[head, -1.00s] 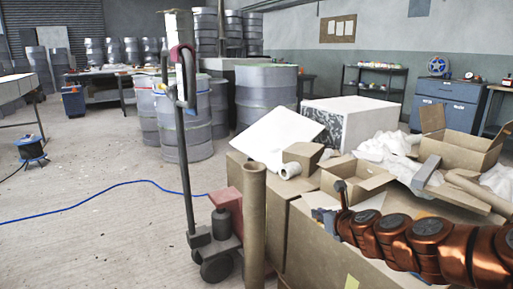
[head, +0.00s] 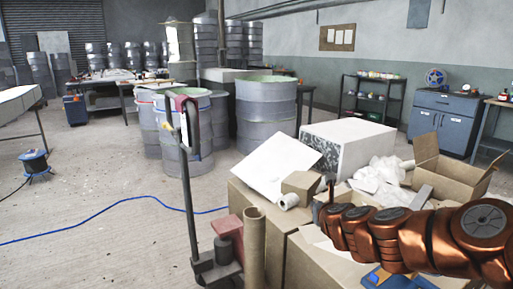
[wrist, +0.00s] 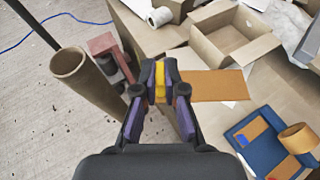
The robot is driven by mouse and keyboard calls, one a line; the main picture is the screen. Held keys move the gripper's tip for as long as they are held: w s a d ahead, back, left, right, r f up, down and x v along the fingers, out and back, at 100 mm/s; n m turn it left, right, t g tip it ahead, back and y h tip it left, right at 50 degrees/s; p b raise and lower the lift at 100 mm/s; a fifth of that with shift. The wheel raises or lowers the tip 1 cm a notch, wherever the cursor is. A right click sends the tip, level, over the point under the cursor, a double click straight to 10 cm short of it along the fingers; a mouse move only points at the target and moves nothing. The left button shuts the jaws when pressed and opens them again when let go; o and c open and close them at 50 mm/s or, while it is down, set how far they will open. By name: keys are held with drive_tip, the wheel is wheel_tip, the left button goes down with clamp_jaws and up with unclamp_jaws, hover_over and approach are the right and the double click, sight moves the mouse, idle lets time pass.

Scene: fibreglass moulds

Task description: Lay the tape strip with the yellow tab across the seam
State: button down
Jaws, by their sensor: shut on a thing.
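In the wrist view my gripper (wrist: 161,84) is shut on a yellow tab (wrist: 160,78) between its purple-sided fingers. An orange-brown strip (wrist: 216,85) stretches right from the tab, over the cardboard boxes. The strip looks flat and level; I cannot tell whether it touches the cardboard. In the head view my copper-coloured arm reaches in from the right, and its far end is too small to show the tab or strip clearly. I cannot pick out the seam for certain in either view.
A blue tray (wrist: 243,128) holds a tape roll (wrist: 297,138) and orange strips. An open carton (wrist: 232,35) and a white roll (wrist: 159,17) lie beyond the strip. A cardboard tube (wrist: 88,78) stands left of my gripper. The concrete floor further left is mostly clear.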

wheel_tip(320, 180, up, 20)
drive_tip(key=s+m+h+p, duration=0.2)
drive_tip(key=m+h+p, duration=0.1)
drive_tip(key=p, duration=1.6)
drive_tip(key=shift+d+f+m+g+h, duration=0.15)
drive_tip(key=shift+d+m+g+h, duration=0.2)
drive_tip(key=shift+h, duration=0.35)
drive_tip(key=shift+a, duration=0.1)
